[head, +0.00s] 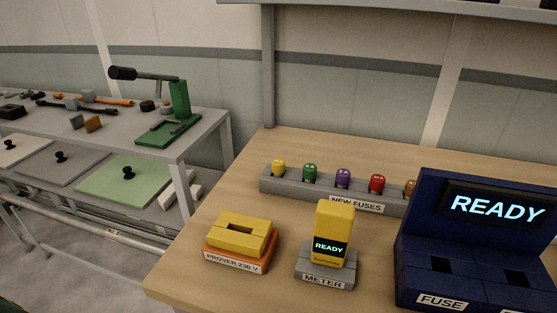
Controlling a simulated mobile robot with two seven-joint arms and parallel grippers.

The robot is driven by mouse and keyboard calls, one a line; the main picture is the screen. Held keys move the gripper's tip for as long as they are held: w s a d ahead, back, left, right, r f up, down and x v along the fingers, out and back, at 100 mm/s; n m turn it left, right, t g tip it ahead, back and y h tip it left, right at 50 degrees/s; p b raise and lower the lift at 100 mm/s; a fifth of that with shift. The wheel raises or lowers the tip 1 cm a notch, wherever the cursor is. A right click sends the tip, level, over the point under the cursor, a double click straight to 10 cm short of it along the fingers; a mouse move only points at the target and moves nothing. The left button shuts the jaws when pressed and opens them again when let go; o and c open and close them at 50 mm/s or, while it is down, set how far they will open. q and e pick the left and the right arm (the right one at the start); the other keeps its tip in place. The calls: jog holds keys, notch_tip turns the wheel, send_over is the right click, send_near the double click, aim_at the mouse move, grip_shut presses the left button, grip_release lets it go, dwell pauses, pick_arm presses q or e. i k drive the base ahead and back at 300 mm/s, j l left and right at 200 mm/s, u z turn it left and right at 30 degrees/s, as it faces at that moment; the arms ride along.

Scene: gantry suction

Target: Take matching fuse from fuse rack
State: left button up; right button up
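A grey fuse rack (333,192) labelled "NEW FUSES" stands on the wooden bench in the head view. In it sit a yellow fuse (278,167), a green fuse (310,172), a purple fuse (343,178), a red fuse (377,184) and a brown-orange fuse (410,188), partly hidden behind the blue unit. A yellow meter (334,225) stands upright in a grey holder labelled "METER", with "READY" on its screen. Neither of my grippers shows in the head view.
A blue unit (420,266) with a "READY" screen and a "FUSE" label stands at right. A yellow prover (243,236) labelled "PROVER 230 V" sits on an orange base. A grey table (205,122) at left holds tools and a green stand (180,105). Bare bench lies between prover and rack.

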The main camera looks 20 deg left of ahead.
aim_at(410, 186)
jog(key=k+j+z, duration=0.1)
jog(key=j+z, duration=0.25)
jog(key=k+j+z, duration=0.3)
jog(key=j, duration=0.2)
jog(key=k+j+z, duration=0.1)
jog(key=j+z, duration=0.25)
